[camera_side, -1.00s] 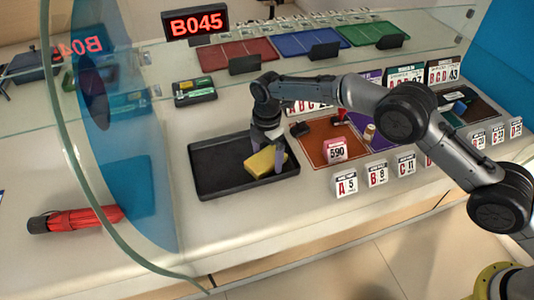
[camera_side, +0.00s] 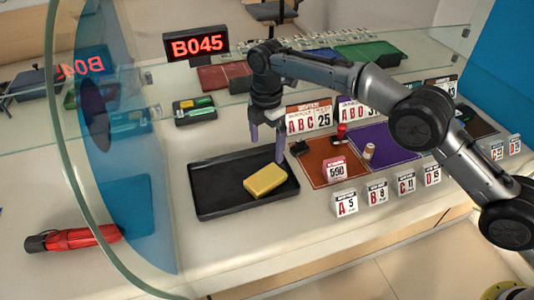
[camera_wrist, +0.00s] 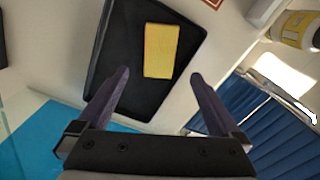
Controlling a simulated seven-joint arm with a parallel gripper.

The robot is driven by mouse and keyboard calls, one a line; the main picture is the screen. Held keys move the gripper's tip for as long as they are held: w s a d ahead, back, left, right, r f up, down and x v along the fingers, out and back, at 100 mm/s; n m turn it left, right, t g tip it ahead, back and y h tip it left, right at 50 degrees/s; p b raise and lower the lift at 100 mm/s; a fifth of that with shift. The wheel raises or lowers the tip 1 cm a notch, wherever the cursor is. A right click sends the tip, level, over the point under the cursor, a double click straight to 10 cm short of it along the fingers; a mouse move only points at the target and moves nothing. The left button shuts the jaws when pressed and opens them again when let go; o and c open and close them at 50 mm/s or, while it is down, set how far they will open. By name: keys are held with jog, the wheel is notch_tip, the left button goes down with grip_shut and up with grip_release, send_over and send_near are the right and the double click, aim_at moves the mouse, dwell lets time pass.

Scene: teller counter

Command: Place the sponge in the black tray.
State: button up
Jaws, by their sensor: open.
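The yellow sponge (camera_side: 265,181) lies flat inside the black tray (camera_side: 213,194), in its right part. My gripper (camera_side: 267,150) is open and empty, raised above the tray's back right edge. In the wrist view its two fingers (camera_wrist: 160,88) are spread wide with nothing between them.
Small number signs stand along the front. A red umbrella (camera_side: 75,239) lies at left, beyond the glass screen.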

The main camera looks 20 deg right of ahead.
jog(key=shift+r, duration=0.3)
jog(key=s+d+r+m+t, duration=0.1)
jog(key=s+d+r+m, duration=0.4)
jog(key=d+r, duration=0.45)
jog(key=s+d+r+m+t, duration=0.1)
jog(key=s+d+r+m, duration=0.45)
jog(key=d+r, duration=0.45)
jog(key=s+d+r+m+t, duration=0.2)
jog(key=s+d+m, duration=0.4)
jog(key=s, duration=0.6)
jog(key=s+d+f+m, duration=0.3)
jog(key=s, duration=0.5)
jog(key=s+d+f+m+t, duration=0.1)
jog(key=s+d+f+m, duration=0.2)
jog(key=s, duration=0.4)
jog(key=shift+s+f+t, duration=0.3)
jog(key=shift+s+f, duration=0.1)
jog(key=shift+f, duration=0.1)
